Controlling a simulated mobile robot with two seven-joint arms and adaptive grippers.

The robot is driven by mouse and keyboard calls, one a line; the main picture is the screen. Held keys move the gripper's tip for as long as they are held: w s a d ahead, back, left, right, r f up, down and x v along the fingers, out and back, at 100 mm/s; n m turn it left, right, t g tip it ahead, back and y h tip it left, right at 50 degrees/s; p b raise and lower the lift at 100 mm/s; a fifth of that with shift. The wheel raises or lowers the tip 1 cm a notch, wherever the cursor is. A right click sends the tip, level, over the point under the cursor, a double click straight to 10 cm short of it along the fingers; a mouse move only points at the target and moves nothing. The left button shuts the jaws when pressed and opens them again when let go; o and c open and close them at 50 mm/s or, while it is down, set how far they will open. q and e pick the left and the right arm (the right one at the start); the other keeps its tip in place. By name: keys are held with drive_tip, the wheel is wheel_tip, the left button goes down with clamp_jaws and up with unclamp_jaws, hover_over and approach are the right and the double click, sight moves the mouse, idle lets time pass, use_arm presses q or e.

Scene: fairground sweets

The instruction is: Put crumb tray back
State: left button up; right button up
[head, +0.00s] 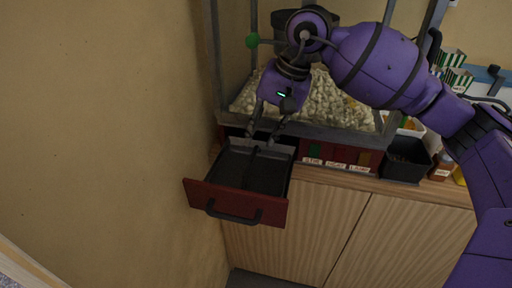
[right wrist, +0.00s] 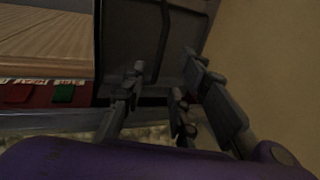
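The crumb tray (head: 238,200) is a dark, shallow drawer with a red front and a black bar handle (head: 234,214). It sticks out from the base of the popcorn machine (head: 345,135), over the cabinet's front edge. Its inside looks empty apart from a dark ridge along it. My right gripper (head: 264,133) is above the rear of the tray, fingers pointing down, apart, with nothing between them. In the right wrist view the dark tray (right wrist: 179,42) lies beyond the spread fingers (right wrist: 168,78). I cannot tell whether they touch it. My left gripper is not in view.
A wall (head: 120,130) stands close on the tray's left. Popcorn (head: 320,105) fills the machine's glass case. Labelled switches (head: 335,155) sit right of the tray. A black bin (head: 405,160) and bottles (head: 443,165) stand farther right. Space before the wooden cabinet (head: 300,220) is clear.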

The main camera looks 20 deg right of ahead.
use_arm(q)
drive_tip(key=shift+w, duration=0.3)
use_arm(e)
drive_tip(key=v, duration=0.3)
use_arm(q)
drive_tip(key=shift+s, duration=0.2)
use_arm(e)
drive_tip(key=shift+f, duration=0.1)
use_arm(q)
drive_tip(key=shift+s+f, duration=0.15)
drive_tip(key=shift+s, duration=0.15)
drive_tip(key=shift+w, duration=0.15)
